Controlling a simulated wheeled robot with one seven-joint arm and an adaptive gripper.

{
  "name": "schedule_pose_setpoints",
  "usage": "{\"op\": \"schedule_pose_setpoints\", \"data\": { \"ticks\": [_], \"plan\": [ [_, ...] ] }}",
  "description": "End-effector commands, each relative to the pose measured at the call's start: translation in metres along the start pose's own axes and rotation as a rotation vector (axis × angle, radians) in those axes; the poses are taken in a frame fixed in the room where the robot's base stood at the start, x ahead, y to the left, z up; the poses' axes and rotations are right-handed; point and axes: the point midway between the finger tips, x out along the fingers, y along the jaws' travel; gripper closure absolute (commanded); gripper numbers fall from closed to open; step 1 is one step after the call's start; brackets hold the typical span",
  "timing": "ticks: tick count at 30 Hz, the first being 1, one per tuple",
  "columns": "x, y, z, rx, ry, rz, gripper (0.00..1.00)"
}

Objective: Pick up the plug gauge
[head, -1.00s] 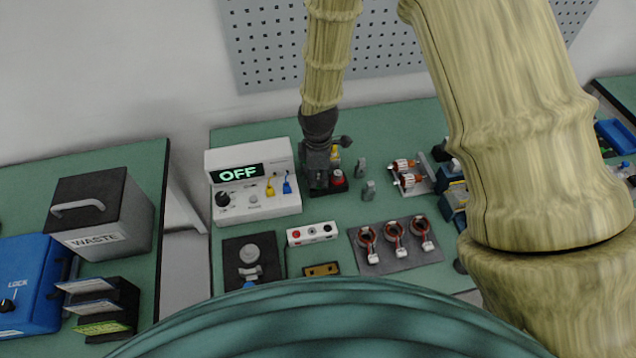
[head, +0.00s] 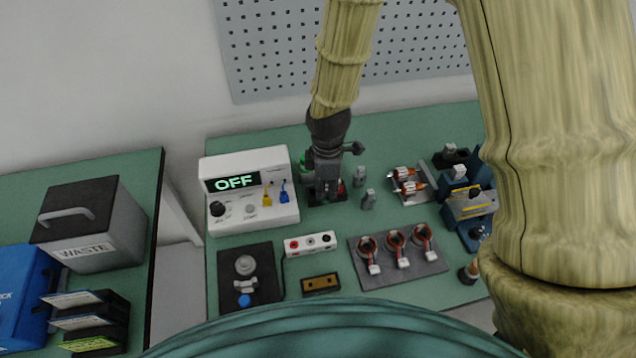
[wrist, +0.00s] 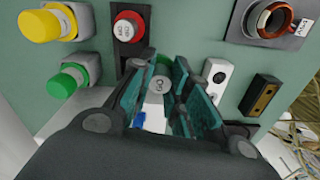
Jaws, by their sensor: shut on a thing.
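My gripper (head: 325,188) hangs over the back of the green bench, right of the white meter. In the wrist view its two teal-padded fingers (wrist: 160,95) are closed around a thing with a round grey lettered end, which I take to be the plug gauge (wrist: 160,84). Most of its body is hidden between the fingers, and in the head view the gripper hides it. I cannot tell whether it is clear of its seat. A red lettered cap (wrist: 127,27) in a black block stands just beyond the fingers.
Yellow (wrist: 45,24) and green (wrist: 68,80) capped posts stand close by. The white meter reading OFF (head: 248,190) is left of my gripper. A three-jack box (head: 310,244), a brass block (head: 320,284) and a mat with three stators (head: 430,265) lie nearer me.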

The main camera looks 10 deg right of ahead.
Motion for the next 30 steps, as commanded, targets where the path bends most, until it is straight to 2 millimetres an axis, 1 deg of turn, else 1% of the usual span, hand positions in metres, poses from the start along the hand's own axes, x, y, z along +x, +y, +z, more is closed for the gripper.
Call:
{"op": "schedule_pose_setpoints", "data": {
  "ticks": [1,9,12,15,21,30],
  "plan": [
    [0.002,-0.01,0.006,0.001,0.0,-0.001,1.0],
    [-0.004,-0.062,0.037,0.001,0.0,0.0,1.0],
    [-0.006,-0.076,0.046,0.0,0.0,-0.001,1.0],
    [-0.009,-0.086,0.052,0.001,0.001,0.0,1.0],
    [-0.01,-0.097,0.059,0.0,0.0,0.0,1.0],
    [-0.011,-0.099,0.059,0.0,0.0,0.0,1.0]
  ]
}}
